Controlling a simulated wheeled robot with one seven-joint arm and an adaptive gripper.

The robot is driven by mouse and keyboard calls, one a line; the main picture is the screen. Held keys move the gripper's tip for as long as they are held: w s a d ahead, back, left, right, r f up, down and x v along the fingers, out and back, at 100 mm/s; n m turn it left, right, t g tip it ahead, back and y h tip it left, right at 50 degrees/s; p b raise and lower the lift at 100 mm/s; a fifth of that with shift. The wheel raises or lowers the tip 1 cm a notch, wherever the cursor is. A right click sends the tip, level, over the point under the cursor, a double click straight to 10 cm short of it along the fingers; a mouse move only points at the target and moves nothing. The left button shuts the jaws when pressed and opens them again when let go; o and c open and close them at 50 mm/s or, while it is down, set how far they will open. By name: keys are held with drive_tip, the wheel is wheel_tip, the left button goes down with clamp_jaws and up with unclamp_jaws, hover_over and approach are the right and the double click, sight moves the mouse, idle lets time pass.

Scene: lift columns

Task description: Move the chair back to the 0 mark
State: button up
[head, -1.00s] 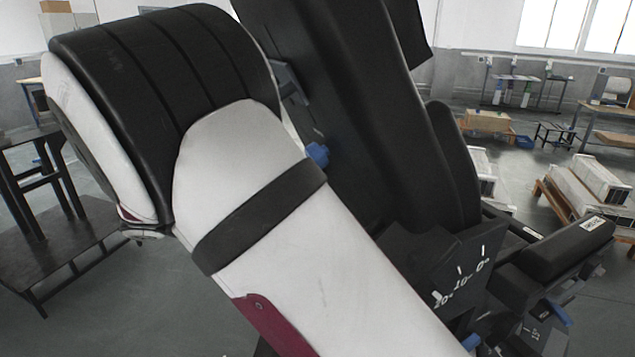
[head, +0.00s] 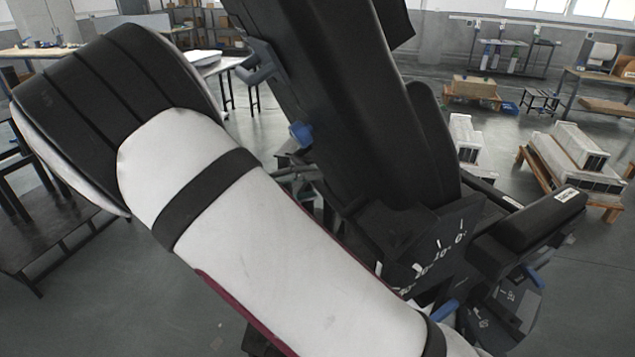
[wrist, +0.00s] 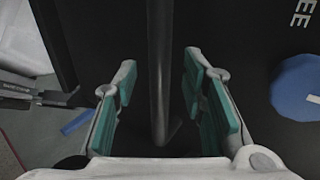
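The black chair shows in the head view, with its tall padded back (head: 335,110) tilted. An angle plate (head: 425,245) at the side of the back has white marks, with 0 at its right end; I cannot tell which mark the back is at. My white arm covers the lower left of the chair, and my gripper is hidden in the head view. In the wrist view my gripper (wrist: 160,68) is open. Its teal-padded fingers stand on either side of a grey metal bar (wrist: 160,60), with a gap visible on both sides.
A black armrest (head: 530,225) juts out at the chair's right. A blue knob (head: 301,134) sits on the chair back, and a blue disc (wrist: 298,88) is right of my gripper. A dark table (head: 45,235) stands at left. Pallets with white units (head: 575,160) stand behind right.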

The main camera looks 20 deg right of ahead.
sight(313, 184)
drive_tip(key=shift+w+d+f, duration=0.1)
drive_tip(key=shift+w+d, duration=0.05)
drive_tip(key=shift+d, duration=0.6)
drive_tip(key=shift+w+d+f, duration=0.1)
drive_tip(key=shift+d, duration=0.6)
clamp_jaws()
drive_tip(key=shift+r, duration=0.1)
